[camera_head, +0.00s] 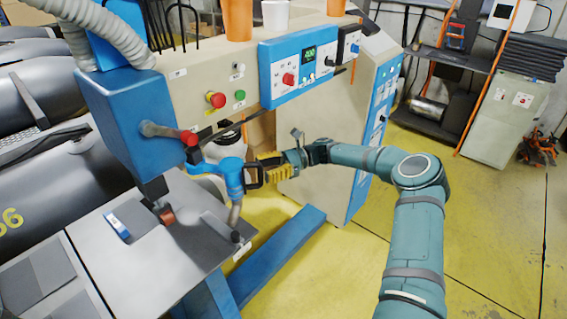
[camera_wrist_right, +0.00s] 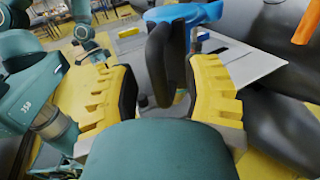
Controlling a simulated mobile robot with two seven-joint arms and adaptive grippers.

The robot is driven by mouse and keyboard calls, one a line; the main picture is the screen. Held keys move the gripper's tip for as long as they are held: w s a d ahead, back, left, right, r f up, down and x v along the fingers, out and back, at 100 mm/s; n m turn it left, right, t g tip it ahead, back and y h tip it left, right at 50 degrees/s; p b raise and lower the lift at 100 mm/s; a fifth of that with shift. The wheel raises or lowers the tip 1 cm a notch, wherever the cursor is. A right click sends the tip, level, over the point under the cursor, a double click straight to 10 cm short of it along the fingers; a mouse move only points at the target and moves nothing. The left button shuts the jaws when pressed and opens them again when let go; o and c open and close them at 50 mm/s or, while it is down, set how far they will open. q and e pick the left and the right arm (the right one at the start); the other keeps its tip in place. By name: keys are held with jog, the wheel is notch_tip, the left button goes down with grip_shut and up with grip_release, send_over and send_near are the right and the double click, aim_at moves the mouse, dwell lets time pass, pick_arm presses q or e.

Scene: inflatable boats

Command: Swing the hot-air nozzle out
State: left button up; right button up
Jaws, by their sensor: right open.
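The hot-air nozzle unit (camera_head: 230,176) is a blue swing arm on the front of the welding machine, with a grey tube hanging down towards the table. Its blue body also shows at the top of the right wrist view (camera_wrist_right: 188,14). A black loop handle (camera_wrist_right: 160,65) sticks out from it towards my right gripper. My right gripper (camera_head: 264,171), with yellow toothed fingers, is open at the handle. In the right wrist view the handle stands between the spread fingers of the gripper (camera_wrist_right: 163,92); I cannot tell whether either finger touches it. My left gripper is not in view.
A grey work plate (camera_head: 140,262) with a small blue-and-white item (camera_head: 117,226) lies below the nozzle. The blue welding head (camera_head: 135,115) and control panel (camera_head: 290,75) stand behind. Dark inflatable boat tubes fill the left. Yellow floor is free at right.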

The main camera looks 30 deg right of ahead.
jog(key=s+d, duration=0.1)
jog(key=d, duration=0.9)
jog(key=shift+d, duration=0.25)
jog(key=shift+s, duration=0.1)
